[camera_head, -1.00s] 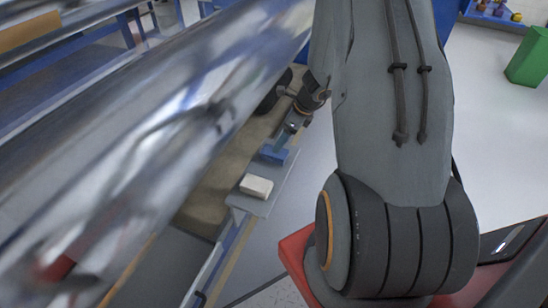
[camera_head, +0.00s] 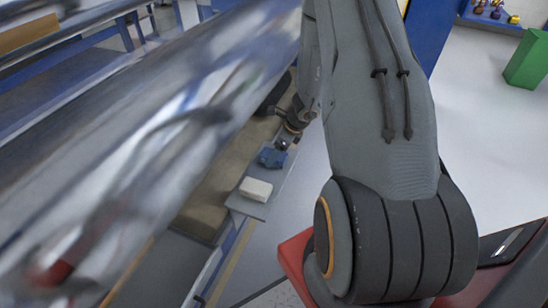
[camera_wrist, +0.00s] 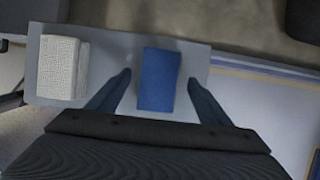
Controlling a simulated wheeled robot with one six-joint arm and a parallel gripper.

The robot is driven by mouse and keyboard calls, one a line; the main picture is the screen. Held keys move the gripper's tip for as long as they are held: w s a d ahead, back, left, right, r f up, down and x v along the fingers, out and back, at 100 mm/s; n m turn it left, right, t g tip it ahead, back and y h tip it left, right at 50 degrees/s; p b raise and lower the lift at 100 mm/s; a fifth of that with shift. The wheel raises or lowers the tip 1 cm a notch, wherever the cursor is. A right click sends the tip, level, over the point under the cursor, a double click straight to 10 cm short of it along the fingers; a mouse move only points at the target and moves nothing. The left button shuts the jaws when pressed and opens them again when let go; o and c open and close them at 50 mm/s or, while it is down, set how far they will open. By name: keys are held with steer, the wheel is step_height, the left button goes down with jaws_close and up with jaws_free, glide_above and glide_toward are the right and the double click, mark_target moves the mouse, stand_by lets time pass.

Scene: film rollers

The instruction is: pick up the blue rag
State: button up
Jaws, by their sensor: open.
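The blue rag (camera_wrist: 158,80) lies on a grey shelf (camera_wrist: 115,62) in the wrist view, between the two fingers of my gripper (camera_wrist: 158,88). The fingers are apart, one on each side of the rag, with a gap on both sides. In the head view the blue rag (camera_head: 272,158) sits on the narrow shelf beyond a white block, and my gripper (camera_head: 284,143) is just above and behind it. The fingertips are small and partly unclear in the head view.
A white textured block (camera_wrist: 63,68) lies left of the rag on the same shelf. A large shiny metal roller (camera_head: 150,140) fills the left of the head view. A green bin (camera_head: 527,58) stands on open floor at the far right.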

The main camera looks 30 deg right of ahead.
steer(key=shift+f+b, duration=0.25)
steer(key=shift+b, duration=0.05)
steer(key=shift+c, duration=0.2)
stand_by(0.3)
steer(key=c, duration=1.1)
